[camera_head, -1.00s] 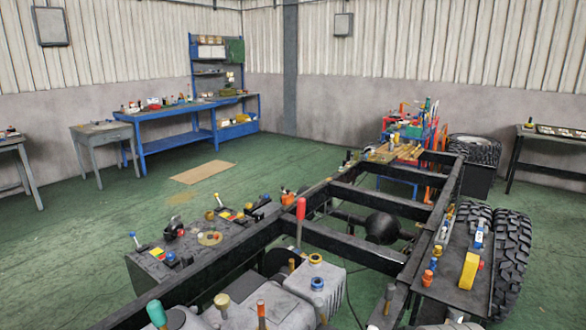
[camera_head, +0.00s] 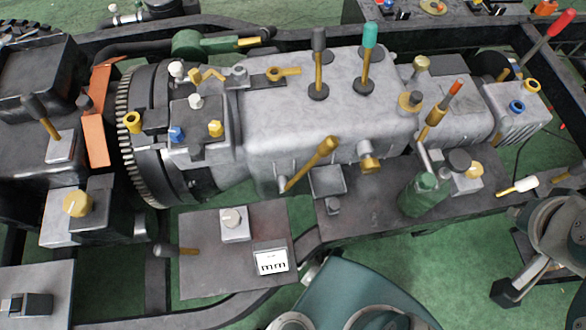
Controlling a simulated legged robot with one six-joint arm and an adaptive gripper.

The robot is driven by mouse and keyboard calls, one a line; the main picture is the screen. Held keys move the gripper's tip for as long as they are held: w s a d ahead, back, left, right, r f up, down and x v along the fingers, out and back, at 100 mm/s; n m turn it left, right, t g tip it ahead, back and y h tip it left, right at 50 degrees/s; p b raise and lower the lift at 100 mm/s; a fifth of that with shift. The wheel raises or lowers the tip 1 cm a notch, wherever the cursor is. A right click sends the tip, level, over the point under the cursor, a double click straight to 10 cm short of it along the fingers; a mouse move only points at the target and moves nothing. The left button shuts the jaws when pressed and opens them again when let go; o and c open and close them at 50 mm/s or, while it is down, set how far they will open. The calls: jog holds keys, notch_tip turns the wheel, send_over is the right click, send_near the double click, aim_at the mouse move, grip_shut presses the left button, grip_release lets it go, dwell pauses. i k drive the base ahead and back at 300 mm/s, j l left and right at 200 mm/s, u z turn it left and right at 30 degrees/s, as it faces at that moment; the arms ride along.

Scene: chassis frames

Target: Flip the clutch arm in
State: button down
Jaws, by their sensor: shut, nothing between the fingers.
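A gearbox (camera_head: 300,110) lies across the chassis, joined at its left to a bell housing with a toothed flywheel ring (camera_head: 130,140). A gold lever (camera_head: 312,162) slants out from the gearbox's near side, its upper end to the right. A yellow arm with a ring end (camera_head: 283,73) lies on top by the housing; a bent yellow piece (camera_head: 208,75) is left of it. No label shows which is the clutch arm. My gripper (camera_head: 503,292) appears at lower right as a dark shut tip, partly hidden and well apart from these parts. It holds nothing.
Two upright levers, black-topped (camera_head: 318,50) and teal-topped (camera_head: 369,45), rise from the gearbox. A green bottle-shaped part (camera_head: 422,195) stands at the near right. A plate (camera_head: 195,270) with a dial and a small display lies in front. Green floor shows around the frame.

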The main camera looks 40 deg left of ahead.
aim_at(331, 143)
jog(key=u, duration=1.75)
jog(key=i+z, duration=0.2)
jog(key=k+l, duration=0.1)
